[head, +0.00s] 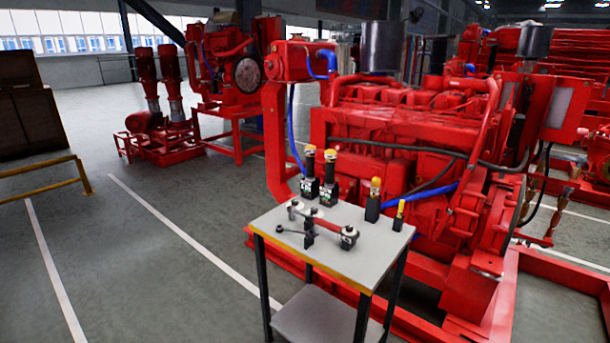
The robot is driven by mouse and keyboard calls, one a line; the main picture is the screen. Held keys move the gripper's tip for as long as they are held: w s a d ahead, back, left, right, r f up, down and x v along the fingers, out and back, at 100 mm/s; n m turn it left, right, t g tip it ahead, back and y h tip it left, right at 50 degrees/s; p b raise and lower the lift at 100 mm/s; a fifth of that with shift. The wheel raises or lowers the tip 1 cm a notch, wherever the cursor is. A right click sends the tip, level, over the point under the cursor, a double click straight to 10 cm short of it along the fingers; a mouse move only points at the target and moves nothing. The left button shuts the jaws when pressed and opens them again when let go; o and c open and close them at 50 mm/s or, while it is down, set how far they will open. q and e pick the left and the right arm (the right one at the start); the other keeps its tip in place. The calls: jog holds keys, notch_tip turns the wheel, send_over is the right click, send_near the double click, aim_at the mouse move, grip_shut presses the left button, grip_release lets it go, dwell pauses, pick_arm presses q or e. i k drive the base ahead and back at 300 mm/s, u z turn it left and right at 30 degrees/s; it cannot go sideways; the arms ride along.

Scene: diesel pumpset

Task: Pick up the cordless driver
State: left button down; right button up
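A small work table (270,240) with a light grey top stands in front of the large red engine. Several tools are on it. A red tool with a grey round end and a dark part hanging below (328,226) lies across the middle of the top; it may be the cordless driver, but it is too small to be sure. Two dark upright items with yellow-orange tops (329,177) stand at the back left. Two smaller dark items with yellow tops (373,200) stand at the back right. Neither of my grippers is in view.
The red diesel engine (400,130) stands close behind the table, with its red base frame (560,275) to the right. A lower shelf (310,315) sits under the top. Open grey floor (150,260) lies to the left, with a yellow rail (50,172) farther off.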

aim_at(310, 151)
jog(key=u, duration=0.1)
jog(key=i, duration=1.1)
jog(key=u, duration=1.95)
jog(key=i, duration=1.6)
jog(key=z, duration=2.1)
